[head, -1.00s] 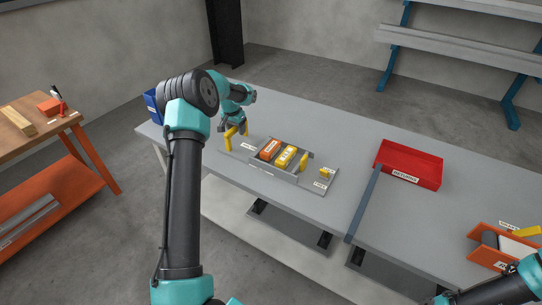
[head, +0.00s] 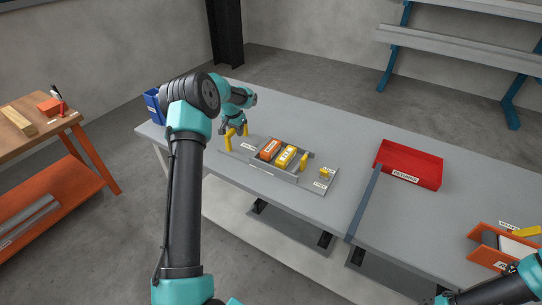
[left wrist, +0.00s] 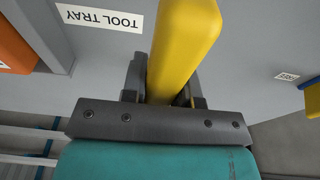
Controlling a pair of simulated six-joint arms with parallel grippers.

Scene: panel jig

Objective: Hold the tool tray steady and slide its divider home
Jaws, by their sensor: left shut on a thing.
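The grey tool tray (head: 272,168) sits on the bench, with an orange block (head: 270,149) and a yellow block (head: 285,157) in it. A yellow handle (head: 228,143) stands at its left side. My left gripper (head: 235,132) is at that handle. In the left wrist view, the left gripper (left wrist: 165,95) is shut on the yellow handle (left wrist: 185,45), beside a TOOL TRAY label (left wrist: 100,18). A yellow upright piece (head: 304,161) stands at the tray's right; I cannot tell whether it belongs to the divider. My right gripper is out of view.
A small yellow piece (head: 325,172) lies right of the tray. A blue strip (head: 363,205) crosses the bench, with a red bin (head: 408,166) beyond it. An orange holder (head: 490,246) stands at far right, near my right arm. A blue bin (head: 154,106) is at the far left.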

